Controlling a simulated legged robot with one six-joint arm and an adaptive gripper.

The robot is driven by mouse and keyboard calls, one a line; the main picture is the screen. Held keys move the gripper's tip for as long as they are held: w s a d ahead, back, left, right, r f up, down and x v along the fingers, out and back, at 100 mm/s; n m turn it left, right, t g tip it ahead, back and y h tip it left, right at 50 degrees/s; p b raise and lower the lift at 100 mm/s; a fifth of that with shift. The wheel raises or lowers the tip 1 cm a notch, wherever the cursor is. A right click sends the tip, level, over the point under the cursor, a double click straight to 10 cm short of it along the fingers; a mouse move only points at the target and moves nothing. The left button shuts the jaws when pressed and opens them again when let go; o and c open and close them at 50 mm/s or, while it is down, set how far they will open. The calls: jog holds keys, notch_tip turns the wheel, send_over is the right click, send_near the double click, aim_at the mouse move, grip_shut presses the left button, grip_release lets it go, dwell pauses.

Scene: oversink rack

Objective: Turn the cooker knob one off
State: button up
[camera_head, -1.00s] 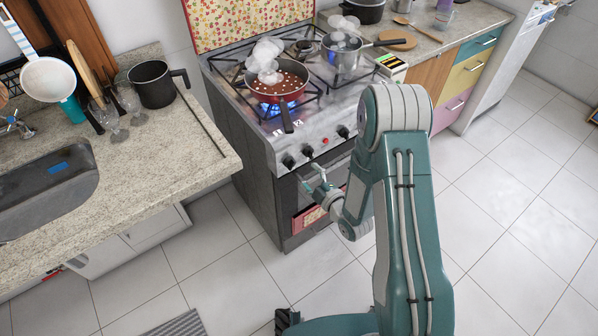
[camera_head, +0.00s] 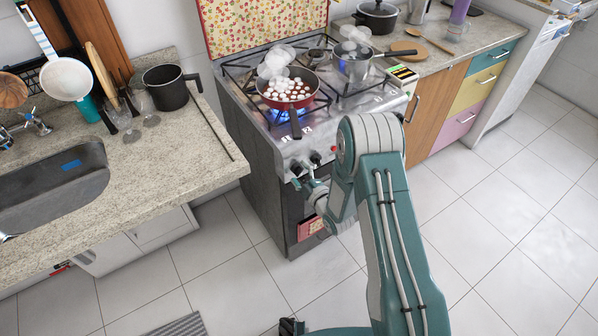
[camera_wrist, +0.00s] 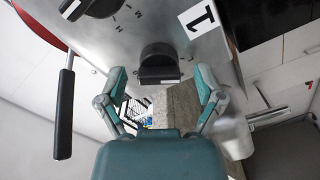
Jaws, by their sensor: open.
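The cooker (camera_head: 262,120) stands left of my arm, with a row of dark knobs on its front panel. The leftmost knob (camera_head: 297,168) is close to my gripper (camera_head: 305,184). In the wrist view, a black knob (camera_wrist: 158,62) beside a label "1" lies ahead between the fingertips of my gripper (camera_wrist: 161,80). The fingers are open, one on each side of the knob, and contact cannot be told. A blue flame (camera_head: 277,116) burns under the red pan (camera_head: 300,102). In the head view, my gripper's fingers are small and partly hidden.
A second knob (camera_wrist: 100,6) is at the upper left of the wrist view, near a black pan handle (camera_wrist: 64,115). A steaming pot (camera_head: 352,65) stands at the back right of the cooker. The sink counter (camera_head: 190,150) is to the left. The floor (camera_head: 500,230) at right is clear.

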jog(key=shift+w+a, duration=0.2)
jog(key=shift+a, duration=0.05)
jog(key=shift+c, duration=0.6)
jog(key=c, duration=1)
jog(key=shift+c, duration=0.2)
